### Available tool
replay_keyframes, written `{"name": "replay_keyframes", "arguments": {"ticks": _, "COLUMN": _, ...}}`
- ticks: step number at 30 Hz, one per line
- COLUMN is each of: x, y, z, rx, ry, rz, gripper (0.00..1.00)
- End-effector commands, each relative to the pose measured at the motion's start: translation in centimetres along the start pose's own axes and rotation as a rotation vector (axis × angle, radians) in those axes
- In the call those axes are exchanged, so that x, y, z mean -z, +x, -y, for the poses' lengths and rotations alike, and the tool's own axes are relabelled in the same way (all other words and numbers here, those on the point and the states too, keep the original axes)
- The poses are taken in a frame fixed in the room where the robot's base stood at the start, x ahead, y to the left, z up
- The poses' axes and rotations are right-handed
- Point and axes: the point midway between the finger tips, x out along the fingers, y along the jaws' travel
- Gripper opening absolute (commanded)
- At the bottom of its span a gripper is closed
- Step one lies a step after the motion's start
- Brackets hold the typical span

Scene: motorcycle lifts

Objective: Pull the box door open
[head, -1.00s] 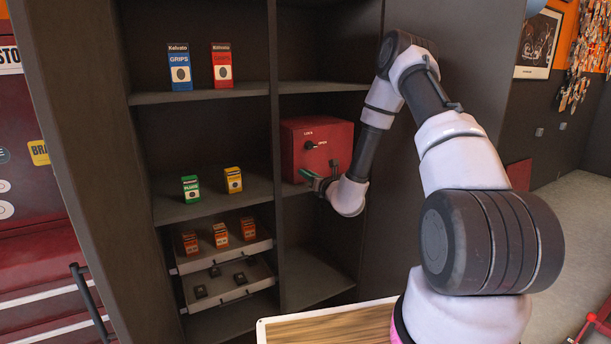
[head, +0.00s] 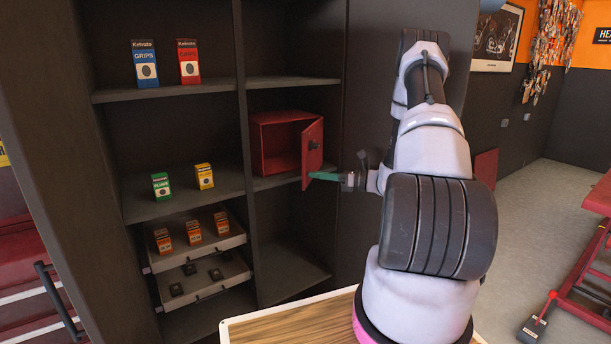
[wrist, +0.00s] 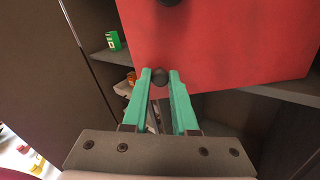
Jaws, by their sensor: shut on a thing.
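The red metal box (head: 282,117) sits on a middle shelf in the right column of the dark cabinet in the head view. Its door (head: 312,150) stands open, swung outward on the right side, and the box's inside shows. In the wrist view the door's red face (wrist: 230,45) fills the upper part. My gripper (head: 312,176) is at the door's lower edge in the head view.
Kelvato boxes (head: 145,63) and small cartons (head: 161,186) stand on the left shelves. Two pulled-out trays (head: 205,283) sit below. A wooden-topped surface (head: 290,322) is near the front. The floor (head: 540,190) to the right has open room.

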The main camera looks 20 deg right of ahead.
Motion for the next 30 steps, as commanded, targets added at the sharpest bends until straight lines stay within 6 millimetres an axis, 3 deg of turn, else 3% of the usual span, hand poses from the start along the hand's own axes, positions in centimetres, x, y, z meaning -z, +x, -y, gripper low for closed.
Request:
{"name": "replay_keyframes", "arguments": {"ticks": 9, "x": -0.2, "y": -2.0, "z": 0.5, "rx": -0.087, "ry": -0.002, "rz": -0.022, "gripper": 0.0}}
{"name": "replay_keyframes", "arguments": {"ticks": 22, "x": -0.2, "y": -2.1, "z": 0.6, "rx": -0.096, "ry": -0.001, "rz": -0.023, "gripper": 0.0}}
{"name": "replay_keyframes", "arguments": {"ticks": 23, "x": -0.2, "y": -2.1, "z": 0.6, "rx": -0.096, "ry": -0.001, "rz": -0.023, "gripper": 0.3}}
{"name": "replay_keyframes", "arguments": {"ticks": 25, "x": -0.2, "y": -2.1, "z": 0.6, "rx": -0.096, "ry": -0.001, "rz": -0.023, "gripper": 0.57}}
{"name": "replay_keyframes", "arguments": {"ticks": 30, "x": -0.2, "y": -2.1, "z": 0.5, "rx": -0.097, "ry": -0.001, "rz": -0.024, "gripper": 0.57}}
